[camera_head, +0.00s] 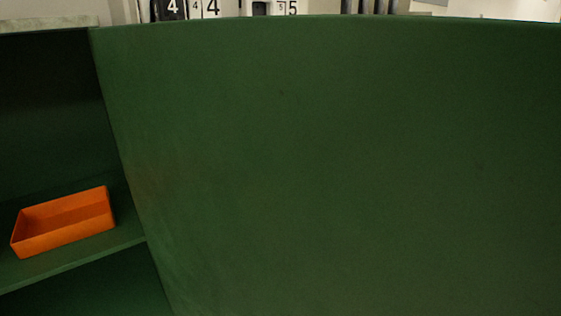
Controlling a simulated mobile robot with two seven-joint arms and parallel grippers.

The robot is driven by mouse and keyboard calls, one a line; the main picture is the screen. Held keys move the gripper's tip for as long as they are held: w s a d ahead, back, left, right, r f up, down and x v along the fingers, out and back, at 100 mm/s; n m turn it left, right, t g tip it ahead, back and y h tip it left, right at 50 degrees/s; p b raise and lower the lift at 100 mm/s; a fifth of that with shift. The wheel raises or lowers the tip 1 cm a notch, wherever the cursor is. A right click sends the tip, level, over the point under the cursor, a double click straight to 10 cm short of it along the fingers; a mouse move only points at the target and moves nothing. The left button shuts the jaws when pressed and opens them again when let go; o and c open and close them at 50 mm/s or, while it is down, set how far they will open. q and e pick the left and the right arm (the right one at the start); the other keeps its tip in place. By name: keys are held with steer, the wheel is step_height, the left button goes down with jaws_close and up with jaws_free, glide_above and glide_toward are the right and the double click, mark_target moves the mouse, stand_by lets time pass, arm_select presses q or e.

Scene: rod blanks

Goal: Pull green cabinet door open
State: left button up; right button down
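The green cabinet door (340,160) fills most of the head view, from left of the middle to the right edge. Its left edge slants down and to the right. To the left of that edge, the dark green inside of the cabinet (45,120) shows, so the door stands at least partly open. No handle is visible on the part of the door in view. Neither of my grippers is in view.
An orange open tray (65,245) sits on a green shelf (85,260) inside the cabinet at the left. Above the door's top edge, a pale background with number signs (210,8) shows. The large door blocks the view ahead.

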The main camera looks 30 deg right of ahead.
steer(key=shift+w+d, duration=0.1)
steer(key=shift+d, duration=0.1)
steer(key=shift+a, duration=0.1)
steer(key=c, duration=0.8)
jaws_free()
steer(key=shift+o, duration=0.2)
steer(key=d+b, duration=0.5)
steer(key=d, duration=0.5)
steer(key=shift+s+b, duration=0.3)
steer(key=shift+b, duration=0.1)
